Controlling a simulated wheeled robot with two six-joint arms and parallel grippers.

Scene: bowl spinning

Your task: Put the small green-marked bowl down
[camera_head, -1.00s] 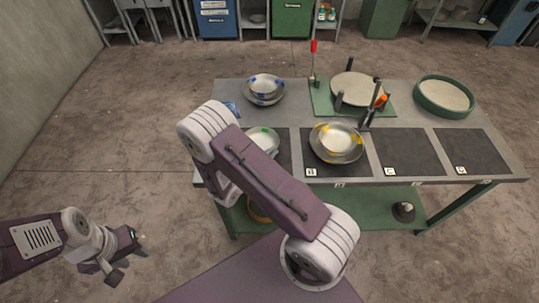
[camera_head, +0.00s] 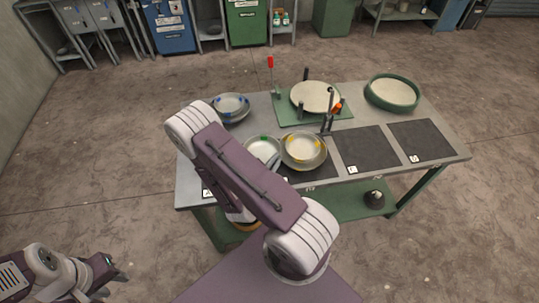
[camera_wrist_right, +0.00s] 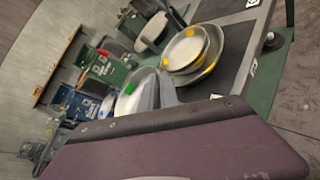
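The small green-marked bowl (camera_head: 262,150) shows beside my right arm in the head view, at the left edge of the yellow-marked bowls (camera_head: 303,147). The two overlap in the picture; I cannot tell if they touch. In the right wrist view the green-marked bowl (camera_wrist_right: 136,98) is partly hidden behind a purple link of mine, left of the yellow-marked bowls (camera_wrist_right: 190,50). My left gripper (camera_head: 112,282) is open and empty, low at left, away from the table.
Blue-marked bowls (camera_head: 231,105) stand at the table's (camera_head: 460,150) back left. A green board with a round disc (camera_head: 315,96) and upright posts is behind. A green-rimmed round tray (camera_head: 393,92) is at back right. Dark mats (camera_head: 365,150) at right are bare.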

